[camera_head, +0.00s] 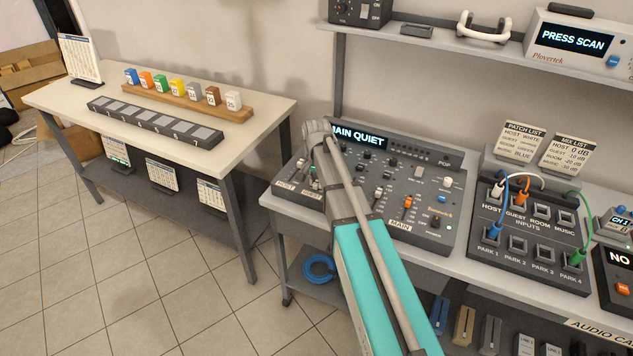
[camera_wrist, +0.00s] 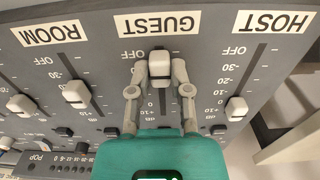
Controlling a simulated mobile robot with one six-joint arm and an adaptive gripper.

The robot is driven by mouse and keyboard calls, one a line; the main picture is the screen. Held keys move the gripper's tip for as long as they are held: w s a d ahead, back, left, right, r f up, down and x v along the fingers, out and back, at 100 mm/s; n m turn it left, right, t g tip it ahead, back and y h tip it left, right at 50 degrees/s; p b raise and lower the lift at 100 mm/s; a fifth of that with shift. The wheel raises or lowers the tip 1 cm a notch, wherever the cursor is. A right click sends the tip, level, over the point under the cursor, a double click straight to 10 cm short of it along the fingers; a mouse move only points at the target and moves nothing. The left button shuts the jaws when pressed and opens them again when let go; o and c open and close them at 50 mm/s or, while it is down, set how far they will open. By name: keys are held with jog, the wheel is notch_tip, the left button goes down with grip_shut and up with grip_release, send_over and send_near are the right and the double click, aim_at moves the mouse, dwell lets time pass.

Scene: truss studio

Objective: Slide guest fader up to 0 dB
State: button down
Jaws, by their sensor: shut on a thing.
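The guest fader cap (camera_wrist: 159,68) is white with a dark line. It sits in the GUEST column of the grey mixer console (camera_head: 427,235), near the OFF end of its slot, well short of the 0 mark. My gripper (camera_wrist: 160,72) is shut on it, one fingertip on each side. The fingers cover much of the GUEST scale in the wrist view. In the head view my arm hides the guest fader.
The host fader (camera_wrist: 236,108) and room fader (camera_wrist: 75,92) stand on either side of my fingers. The console display (camera_head: 358,136) reads MAIN QUIET. A patch box (camera_head: 475,226) with cables is right of the console; a shelf (camera_head: 430,40) hangs above.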

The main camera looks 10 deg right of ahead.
jog(key=w+d, duration=0.1)
jog(key=w, duration=0.1)
jog(key=w+d, duration=0.1)
jog(key=d, duration=0.1)
jog(key=w+d, duration=0.1)
jog(key=w, duration=0.1)
jog(key=shift+w+d, duration=0.25)
jog(key=shift+w, duration=0.1)
jog(key=shift+s, duration=0.1)
jog(key=c, duration=0.6)
grip_release()
jog(key=shift+o, duration=0.2)
